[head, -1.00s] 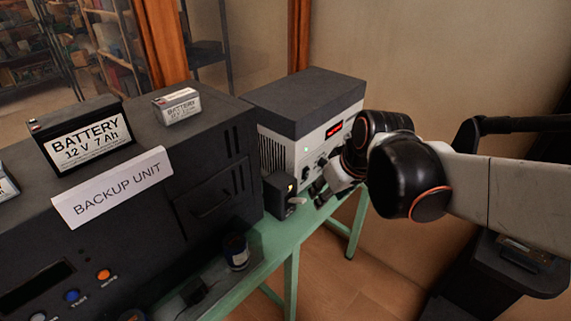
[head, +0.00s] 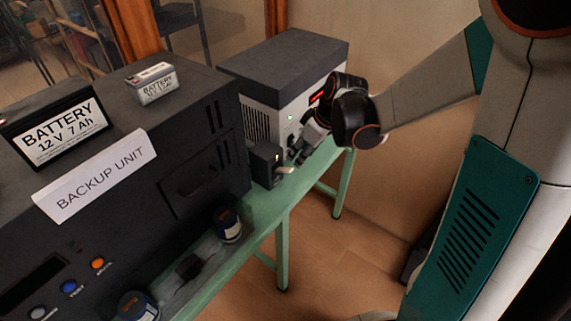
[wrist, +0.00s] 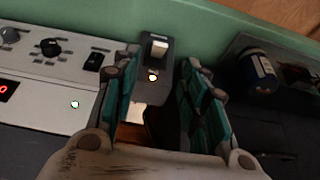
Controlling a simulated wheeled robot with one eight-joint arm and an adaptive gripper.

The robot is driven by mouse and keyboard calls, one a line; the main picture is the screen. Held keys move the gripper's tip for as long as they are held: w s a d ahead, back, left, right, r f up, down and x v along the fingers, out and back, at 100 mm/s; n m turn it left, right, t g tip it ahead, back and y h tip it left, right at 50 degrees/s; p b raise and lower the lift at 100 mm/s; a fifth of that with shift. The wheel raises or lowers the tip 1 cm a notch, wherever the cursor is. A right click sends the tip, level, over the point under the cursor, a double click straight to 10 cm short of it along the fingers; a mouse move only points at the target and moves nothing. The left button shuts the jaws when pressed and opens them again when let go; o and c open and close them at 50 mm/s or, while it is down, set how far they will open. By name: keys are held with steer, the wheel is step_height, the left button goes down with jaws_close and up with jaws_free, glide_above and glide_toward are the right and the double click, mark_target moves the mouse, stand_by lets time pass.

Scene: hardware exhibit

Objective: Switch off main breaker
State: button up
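A small dark breaker box (head: 264,166) stands on the green bench between the backup unit and the grey-white instrument. Its pale lever (head: 285,170) sticks out from the front. In the head view my gripper (head: 300,152) is beside the breaker, before the instrument's front.
The backup unit (head: 195,150) fills the left, with batteries (head: 153,84) and a sign on top. The instrument (head: 262,118) stands behind my gripper, its knobs (wrist: 50,47) close by. Floor is free at right.

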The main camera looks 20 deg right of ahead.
mark_target(290, 169)
steer(key=b+x, duration=0.3)
steer(key=x, duration=0.9)
steer(key=shift+f+b, duration=0.15)
steer(key=shift+b, duration=0.2)
jaws_close()
